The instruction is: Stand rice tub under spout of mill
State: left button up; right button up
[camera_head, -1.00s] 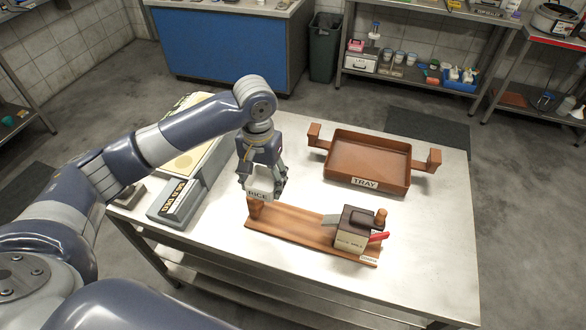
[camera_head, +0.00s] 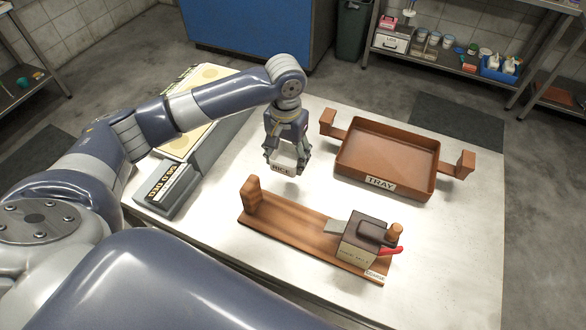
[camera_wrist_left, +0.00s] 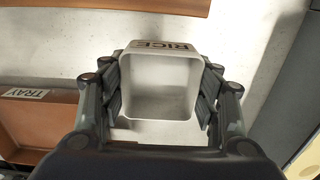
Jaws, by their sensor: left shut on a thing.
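The white rice tub (camera_head: 283,168), labelled RICE, is held between the fingers of my left gripper (camera_head: 287,160), above the table. In the left wrist view the tub (camera_wrist_left: 160,88) is open-topped and looks empty, with my gripper's fingers (camera_wrist_left: 160,95) against both sides. The mill (camera_head: 360,238) stands at the right end of a brown wooden board (camera_head: 290,222). Its grey spout (camera_head: 336,227) points left over the board. The tub is behind the board, apart from it. My right gripper is not in view.
A brown tray (camera_head: 388,165) with two side handles lies right of the gripper. A wooden post (camera_head: 251,195) rises at the board's left end. A grey device (camera_head: 170,188) and a yellowish panel (camera_head: 195,125) lie at the left. The front left tabletop is clear.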

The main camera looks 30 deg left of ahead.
aim_at(287, 181)
pick_arm(q)
notch_tip(287, 181, down, 7)
jog(key=shift+f+p, duration=0.2)
jog(key=shift+p, duration=0.15)
jog(key=shift+s+f, duration=0.1)
jog(key=o, duration=0.9)
